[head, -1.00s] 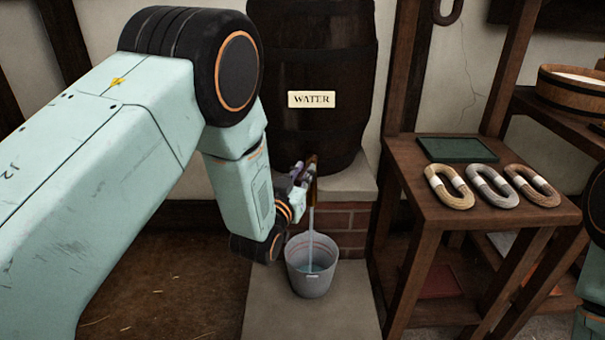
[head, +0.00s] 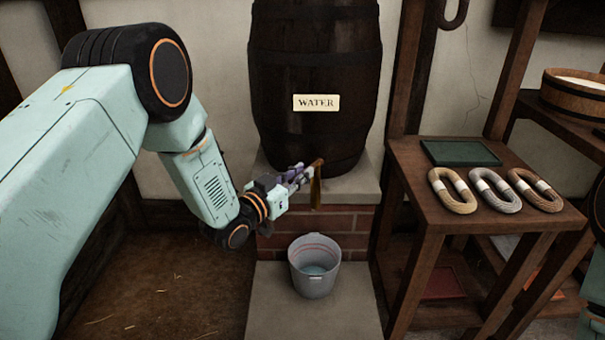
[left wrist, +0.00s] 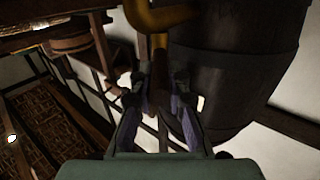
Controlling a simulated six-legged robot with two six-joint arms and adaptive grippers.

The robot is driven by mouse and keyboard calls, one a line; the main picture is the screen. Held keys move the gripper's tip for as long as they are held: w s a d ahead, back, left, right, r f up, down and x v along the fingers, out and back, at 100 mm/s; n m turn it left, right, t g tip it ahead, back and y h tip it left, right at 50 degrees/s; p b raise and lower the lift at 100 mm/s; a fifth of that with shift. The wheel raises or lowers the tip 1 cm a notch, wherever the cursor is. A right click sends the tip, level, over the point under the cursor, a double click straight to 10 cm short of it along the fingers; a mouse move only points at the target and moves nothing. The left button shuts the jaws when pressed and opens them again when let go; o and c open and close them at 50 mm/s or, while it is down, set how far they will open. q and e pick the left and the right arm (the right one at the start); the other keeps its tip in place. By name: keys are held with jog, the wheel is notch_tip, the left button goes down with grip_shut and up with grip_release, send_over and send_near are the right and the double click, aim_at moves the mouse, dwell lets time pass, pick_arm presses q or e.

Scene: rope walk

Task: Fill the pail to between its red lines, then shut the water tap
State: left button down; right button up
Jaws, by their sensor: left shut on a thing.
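The grey pail (head: 315,268) stands upright on the stone slab below the barrel. Red lines show on its inner wall, and a little water (head: 314,271) lies low in it, seemingly below the lines. The brass tap (head: 317,184) sticks out from the dark barrel marked WATER (head: 315,60); no stream falls from it. My left gripper (head: 304,174) is shut on the tap's handle; the tap (left wrist: 160,50) also shows between its fingers in the left wrist view. The fingers partly hide the handle. My right gripper is not in view.
A wooden stand (head: 410,170) at the right holds a green tray (head: 460,152) and several coils of rope (head: 497,191). A wooden tub (head: 575,92) sits at the far right. The floor left of the slab is clear.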

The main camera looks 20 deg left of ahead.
pick_arm(q)
jog(key=shift+w+a+m+g+h, duration=0.1)
jog(key=shift+a+m+g+h, duration=0.2)
jog(key=shift+m+h, duration=0.25)
jog(key=shift+w+a+m+g+h, duration=0.15)
jog(key=shift+m+g+h, duration=0.2)
jog(key=shift+h, duration=0.4)
jog(key=c, duration=1.3)
grip_release()
jog(key=shift+s, duration=0.1)
jog(key=v, duration=1.2)
jog(key=shift+f, duration=0.1)
